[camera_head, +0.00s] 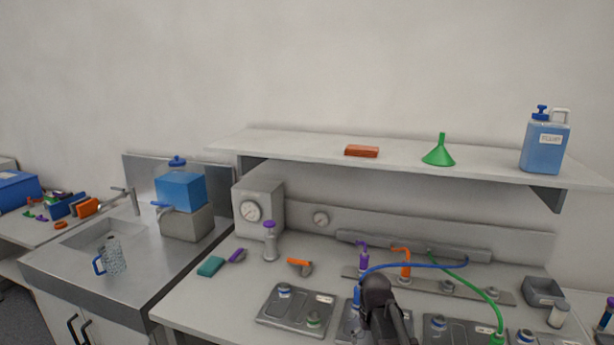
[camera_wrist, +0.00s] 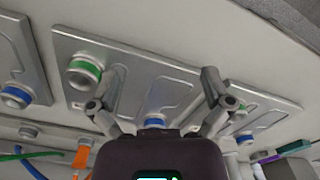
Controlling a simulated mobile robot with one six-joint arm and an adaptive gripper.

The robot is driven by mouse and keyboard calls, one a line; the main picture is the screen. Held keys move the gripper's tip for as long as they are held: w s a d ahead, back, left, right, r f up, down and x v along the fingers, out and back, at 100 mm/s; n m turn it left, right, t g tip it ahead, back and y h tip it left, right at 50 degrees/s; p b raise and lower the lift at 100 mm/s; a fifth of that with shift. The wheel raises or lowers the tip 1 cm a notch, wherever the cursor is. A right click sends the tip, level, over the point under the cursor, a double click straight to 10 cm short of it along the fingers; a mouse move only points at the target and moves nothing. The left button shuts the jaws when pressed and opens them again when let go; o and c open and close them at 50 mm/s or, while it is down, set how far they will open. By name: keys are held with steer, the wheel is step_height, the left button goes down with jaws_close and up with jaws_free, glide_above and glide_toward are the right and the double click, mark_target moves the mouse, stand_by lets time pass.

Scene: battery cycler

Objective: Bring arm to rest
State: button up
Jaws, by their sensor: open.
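My gripper (camera_wrist: 162,76) is open in the wrist view, its two fingers spread apart with nothing between them. It is over a grey metal plate (camera_wrist: 140,60) with a green-ringed fitting (camera_wrist: 84,72) and blue-ringed fittings beside it. In the head view my dark arm rises at the bottom middle, over the front of the bench (camera_head: 215,290), and covers part of one metal plate (camera_head: 350,322). The fingertips cannot be made out there.
Metal plates, including one at the left (camera_head: 296,307), line the bench front. Blue and green hoses (camera_head: 487,290) arch close by my arm. A sink (camera_head: 98,232) is left.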

steer(key=s+m, duration=0.1)
steer(key=s, duration=0.9)
steer(key=shift+s, duration=0.15)
